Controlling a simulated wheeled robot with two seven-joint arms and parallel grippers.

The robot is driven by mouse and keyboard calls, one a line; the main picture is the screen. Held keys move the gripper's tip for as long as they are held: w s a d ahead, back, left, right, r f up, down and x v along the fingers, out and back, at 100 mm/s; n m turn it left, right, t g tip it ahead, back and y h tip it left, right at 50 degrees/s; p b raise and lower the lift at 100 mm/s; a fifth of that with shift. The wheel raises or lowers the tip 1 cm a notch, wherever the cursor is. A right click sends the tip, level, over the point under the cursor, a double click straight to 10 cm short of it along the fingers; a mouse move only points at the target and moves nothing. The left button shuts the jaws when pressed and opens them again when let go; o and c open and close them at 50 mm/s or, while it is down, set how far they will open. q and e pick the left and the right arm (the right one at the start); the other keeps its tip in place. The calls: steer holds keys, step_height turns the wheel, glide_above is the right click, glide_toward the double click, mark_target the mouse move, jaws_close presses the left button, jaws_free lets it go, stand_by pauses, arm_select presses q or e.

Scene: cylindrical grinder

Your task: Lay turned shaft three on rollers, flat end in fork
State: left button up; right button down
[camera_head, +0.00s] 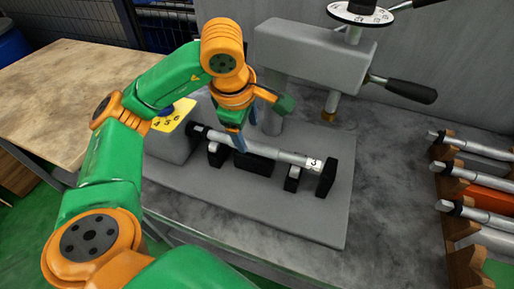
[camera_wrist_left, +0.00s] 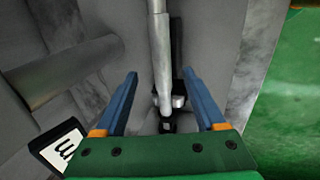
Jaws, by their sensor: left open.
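The grey turned shaft (camera_head: 262,149), with a white label reading 3 near its right end, lies across black supports on the grey fixture plate (camera_head: 320,222). Its dark left end (camera_head: 197,131) is beside the grey block; I cannot tell whether it sits in a fork. The right end is close to a black upright stop (camera_head: 327,178). My left gripper (camera_head: 238,143) is over the left part of the shaft. In the left wrist view its blue fingers (camera_wrist_left: 160,102) are open, one on each side of the shaft (camera_wrist_left: 161,60), apart from it. My right gripper is out of view.
A grey machine head (camera_head: 310,50) with black-handled levers stands behind the fixture. A yellow number plate (camera_head: 172,118) is on the block at left. A wooden rack (camera_head: 465,210) with several shafts stands at right. The bench between fixture and rack is clear.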

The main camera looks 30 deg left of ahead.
mark_target(253, 144)
arm_select(q)
steer(key=x, duration=0.5)
steer(key=shift+d+f, duration=0.2)
steer(key=shift+f, duration=0.2)
jaws_close()
steer(key=shift+r, duration=0.1)
stand_by(0.8)
